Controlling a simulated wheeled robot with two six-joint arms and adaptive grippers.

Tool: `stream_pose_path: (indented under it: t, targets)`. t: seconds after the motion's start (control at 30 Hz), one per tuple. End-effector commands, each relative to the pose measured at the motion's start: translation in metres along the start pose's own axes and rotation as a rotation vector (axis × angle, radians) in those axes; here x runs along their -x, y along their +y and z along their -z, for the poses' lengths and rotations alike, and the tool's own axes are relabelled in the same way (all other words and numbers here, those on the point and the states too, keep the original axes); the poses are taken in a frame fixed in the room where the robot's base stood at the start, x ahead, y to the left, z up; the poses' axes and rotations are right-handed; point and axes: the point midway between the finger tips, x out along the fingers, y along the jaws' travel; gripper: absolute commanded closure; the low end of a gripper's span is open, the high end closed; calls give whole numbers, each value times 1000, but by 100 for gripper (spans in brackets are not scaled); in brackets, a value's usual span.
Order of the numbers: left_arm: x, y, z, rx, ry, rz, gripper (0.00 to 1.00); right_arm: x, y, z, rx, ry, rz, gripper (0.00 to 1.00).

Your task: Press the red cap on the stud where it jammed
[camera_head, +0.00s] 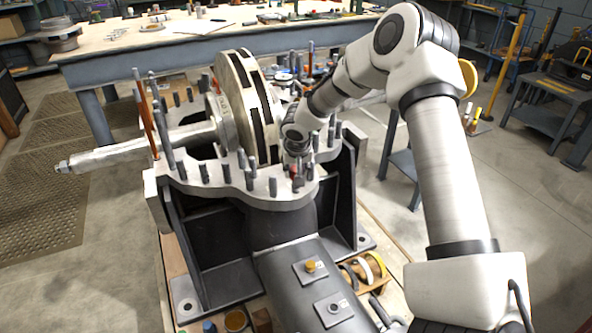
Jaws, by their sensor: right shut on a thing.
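The lower half of the split casing (240,196) stands in the middle, with several upright grey studs around its flange. My right arm reaches in from the right, and its gripper (296,165) points down at the front right part of the flange. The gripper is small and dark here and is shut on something. A small red cap (294,173) shows right at its fingertips, at the top of a stud. The fingers partly hide the cap, and I cannot tell how it sits on the stud. My left gripper is not in view.
A large rotor wheel (240,105) on a shaft (135,152) lies in the casing, left of my gripper. Tall copper-coloured rods (146,115) stand at the left flange. A long workbench (190,45) is behind.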

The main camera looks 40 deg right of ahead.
Motion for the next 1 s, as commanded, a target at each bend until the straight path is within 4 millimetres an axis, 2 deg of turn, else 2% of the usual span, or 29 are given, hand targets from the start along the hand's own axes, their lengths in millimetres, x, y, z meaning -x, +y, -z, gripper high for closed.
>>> stream_pose_path:
  t: [0.2, 0.23, 0.3, 0.87, 1.0]
  targets:
    - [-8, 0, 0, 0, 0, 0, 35, -7, 0, -3, 0, -1, 0, 78]
    - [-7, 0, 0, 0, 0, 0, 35, -6, 0, -2, 0, 0, 0, 57]
    - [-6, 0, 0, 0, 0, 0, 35, -5, 0, -2, 0, 0, 0, 35]
    - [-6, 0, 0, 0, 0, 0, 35, -5, 0, -2, 0, 0, 0, 35]
    - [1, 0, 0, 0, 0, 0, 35, 4, 0, 2, -1, 1, 0, 35]
